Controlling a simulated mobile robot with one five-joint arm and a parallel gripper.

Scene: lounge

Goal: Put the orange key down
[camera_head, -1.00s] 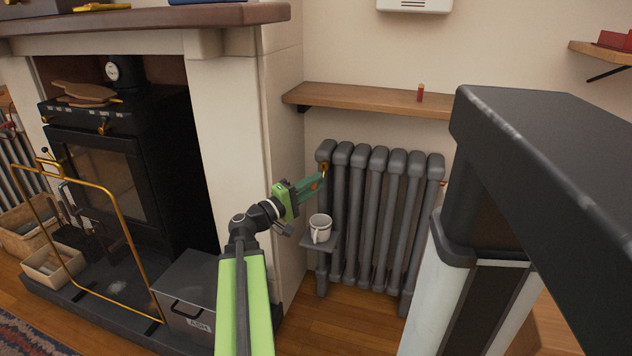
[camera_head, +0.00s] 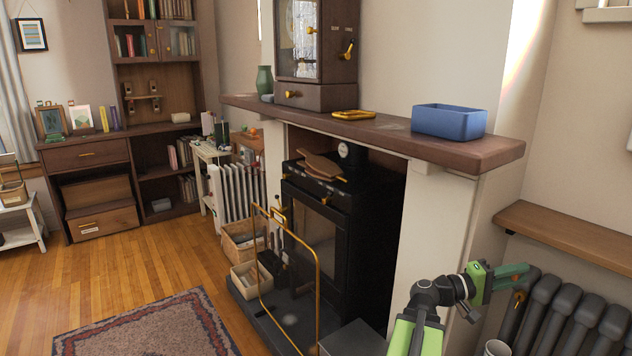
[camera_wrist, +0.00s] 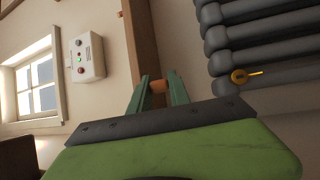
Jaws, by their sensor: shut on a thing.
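My gripper (camera_head: 522,274) reaches toward the dark grey radiator (camera_head: 590,311) at the lower right of the head view. In the head view I cannot make the key out. The gripper is near the radiator's top left end, close to a brass valve (camera_wrist: 240,76).
A wooden shelf (camera_head: 570,236) runs above the radiator. The mantel (camera_head: 370,133) holds a blue box (camera_head: 448,122), a yellow tray (camera_head: 353,115) and a clock. A brass-framed screen stands before the black stove. Open floor lies left.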

